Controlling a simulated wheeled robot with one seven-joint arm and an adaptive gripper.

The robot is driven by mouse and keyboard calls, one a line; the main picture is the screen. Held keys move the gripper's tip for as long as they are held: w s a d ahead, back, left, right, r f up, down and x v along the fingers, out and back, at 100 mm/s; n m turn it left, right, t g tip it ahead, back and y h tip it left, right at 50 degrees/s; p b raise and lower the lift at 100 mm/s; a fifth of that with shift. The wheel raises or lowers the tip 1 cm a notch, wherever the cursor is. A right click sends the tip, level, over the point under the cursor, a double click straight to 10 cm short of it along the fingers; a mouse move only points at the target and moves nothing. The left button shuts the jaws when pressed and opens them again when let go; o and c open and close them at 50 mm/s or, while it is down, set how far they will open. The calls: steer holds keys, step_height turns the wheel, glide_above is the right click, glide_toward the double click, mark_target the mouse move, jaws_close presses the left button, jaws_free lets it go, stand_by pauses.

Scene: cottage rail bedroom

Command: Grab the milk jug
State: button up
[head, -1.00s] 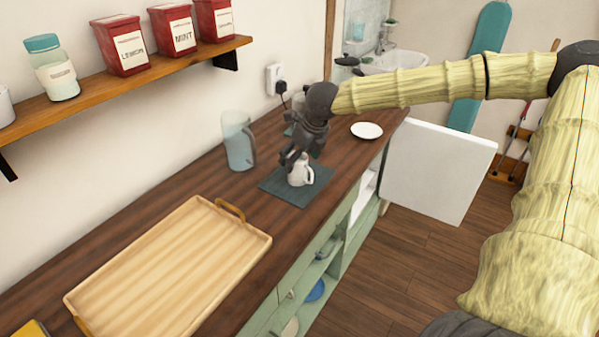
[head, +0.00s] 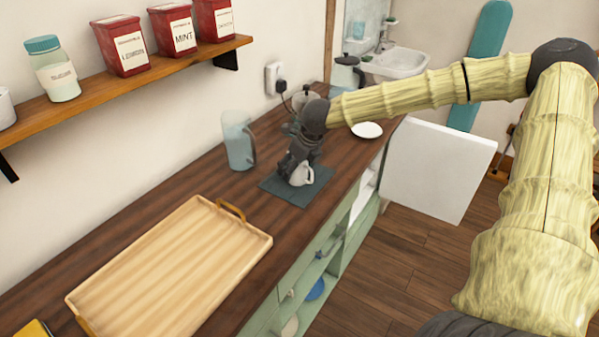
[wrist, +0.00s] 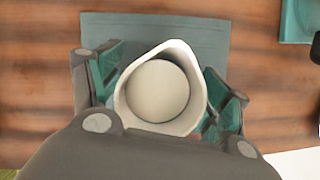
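The milk jug is a small white jug (head: 307,175) standing upright on a dark teal mat (head: 285,193) on the wooden counter. My gripper (head: 296,170) is down over it from above and hides part of it in the head view. In the wrist view I look straight down into the jug (wrist: 160,90); it appears empty. The gripper's teal-padded fingers (wrist: 165,92) are spread to either side of the jug. A firm squeeze on it does not show; part of the near side is hidden by my gripper's body.
A clear pitcher (head: 239,142) stands close, left of the mat. A metal pot (head: 306,98) is behind my gripper, and a white plate (head: 367,130) is to the right. A wooden tray (head: 170,265) fills the near counter. A white door (head: 437,170) stands open.

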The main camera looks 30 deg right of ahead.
steer(key=c, duration=1.1)
steer(key=shift+r, duration=0.2)
steer(key=shift+r+b, duration=0.4)
steer(key=shift+r, duration=4.35)
